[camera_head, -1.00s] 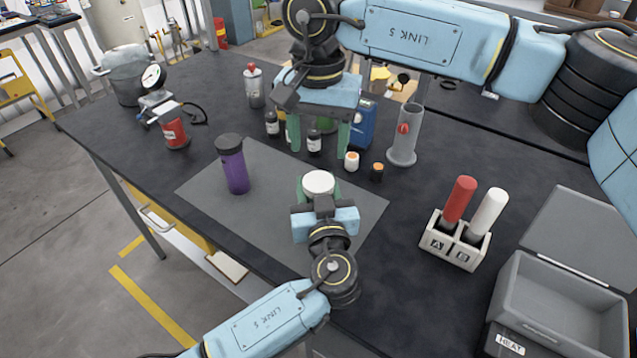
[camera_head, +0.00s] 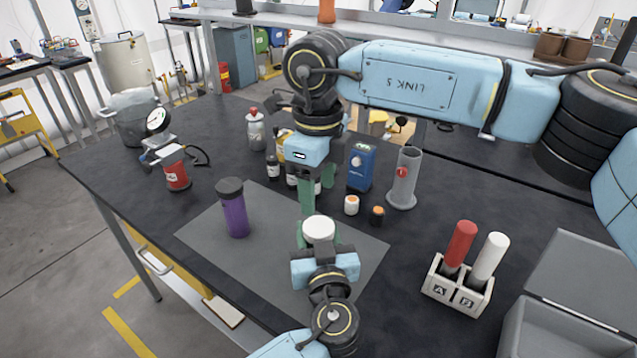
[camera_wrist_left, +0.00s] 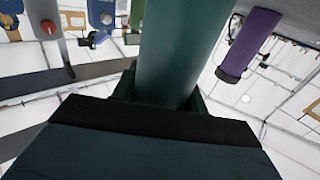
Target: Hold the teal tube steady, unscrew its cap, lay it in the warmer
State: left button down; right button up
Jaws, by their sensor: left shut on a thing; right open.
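The teal tube stands upright in my left gripper (camera_head: 322,250), which is shut on it. Its white cap (camera_head: 319,229) shows from above in the head view; the body there is mostly hidden by the gripper. In the left wrist view the teal tube body (camera_wrist_left: 178,50) rises from between the jaws. My right gripper (camera_head: 310,205) points down, open and seen nearly edge-on, with its fingertips just behind and above the cap. I cannot tell whether they touch it. The grey warmer (camera_head: 548,330) is at the lower right, lid raised, partly out of frame.
A purple tube (camera_head: 234,212) with a dark cap stands on the grey mat (camera_head: 265,268). A white rack (camera_head: 457,292) holds red and white sticks. Behind are a grey cylinder stand (camera_head: 405,180), a blue box (camera_head: 361,168) and small bottles. The table is clear between mat and rack.

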aim_at(319, 226)
jog(key=m, duration=0.3)
jog(key=shift+m, duration=0.4)
jog(key=m, duration=1)
jog(key=shift+m, duration=0.4)
jog(key=m, duration=0.5)
jog(key=shift+f, duration=4)
jog(key=shift+c, duration=0.2)
